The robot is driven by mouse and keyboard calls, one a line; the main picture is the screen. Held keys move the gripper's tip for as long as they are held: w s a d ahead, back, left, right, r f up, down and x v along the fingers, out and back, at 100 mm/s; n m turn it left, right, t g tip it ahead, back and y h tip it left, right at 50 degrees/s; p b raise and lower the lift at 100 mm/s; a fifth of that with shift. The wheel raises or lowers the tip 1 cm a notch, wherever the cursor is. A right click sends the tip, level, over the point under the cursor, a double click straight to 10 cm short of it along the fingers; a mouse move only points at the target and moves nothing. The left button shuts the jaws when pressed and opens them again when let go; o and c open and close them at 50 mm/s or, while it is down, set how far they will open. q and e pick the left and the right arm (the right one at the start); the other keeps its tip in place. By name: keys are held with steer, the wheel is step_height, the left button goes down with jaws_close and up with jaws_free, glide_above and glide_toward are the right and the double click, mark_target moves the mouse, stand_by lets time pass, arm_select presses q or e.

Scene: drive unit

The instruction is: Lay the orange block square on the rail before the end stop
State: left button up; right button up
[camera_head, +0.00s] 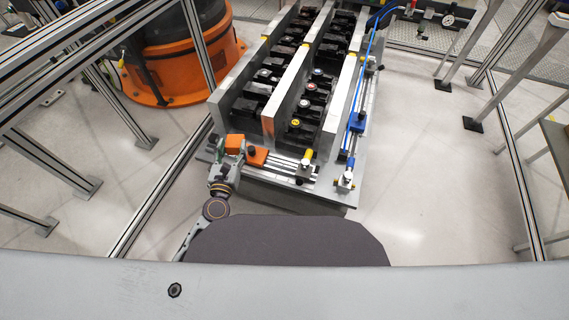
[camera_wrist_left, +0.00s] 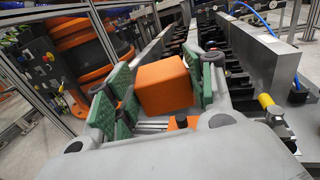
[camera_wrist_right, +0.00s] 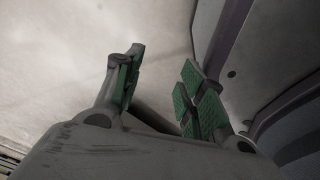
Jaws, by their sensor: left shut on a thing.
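The orange block (camera_head: 235,143) sits between the fingers of my left gripper (camera_head: 232,155), at the left end of the rail (camera_head: 284,162). In the left wrist view the block (camera_wrist_left: 163,86) is between the green pads of the left gripper (camera_wrist_left: 162,92), above the rail (camera_wrist_left: 150,126), and looks tilted. I cannot tell whether it touches the rail. A flat orange piece with a black knob (camera_head: 257,155) sits on the rail just right of the block; which part is the end stop is unclear. My right gripper (camera_wrist_right: 156,92) is open and empty in the right wrist view.
Grey metal walls (camera_head: 287,83) with rows of black parts stand behind the rail. A yellow-topped fitting (camera_head: 306,158) is at the rail's right, and a blue-hosed fitting (camera_head: 346,177) beyond it.

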steer(key=w+a+r+t+y+b, duration=0.1)
steer(key=w+a+r+b, duration=0.4)
steer(key=w+a+b, duration=0.45)
arm_select(q)
steer(key=w+d+f+m+h+b, duration=0.1)
steer(key=w+d+f+h+b, duration=0.1)
steer(key=d+f, duration=0.3)
steer(key=w+d+f+m+g+h+b, duration=0.1)
steer(key=w+d+f+b, duration=0.3)
steer(key=f, duration=0.4)
steer(key=w+d+f+m+h+b, duration=0.2)
steer(key=w+d+f+h+b, duration=0.1)
steer(key=d+f, duration=0.3)
steer(key=shift+w+d+f+g+b, duration=0.15)
steer(key=shift+d+f+g+b, duration=0.2)
steer(key=shift+d+b, duration=0.55)
arm_select(e)
steer(key=w+a+r+t+y, duration=0.1)
steer(key=w+a+r, duration=0.1)
steer(key=r, duration=0.5)
steer(key=w+a+r+t+y, duration=0.1)
steer(key=w+a+r, duration=0.1)
steer(key=r, duration=0.5)
steer(key=shift+w+a, duration=0.15)
steer(key=shift+a, duration=0.3)
arm_select(q)
steer(key=shift+f, duration=0.1)
arm_select(e)
steer(key=shift+y, duration=0.3)
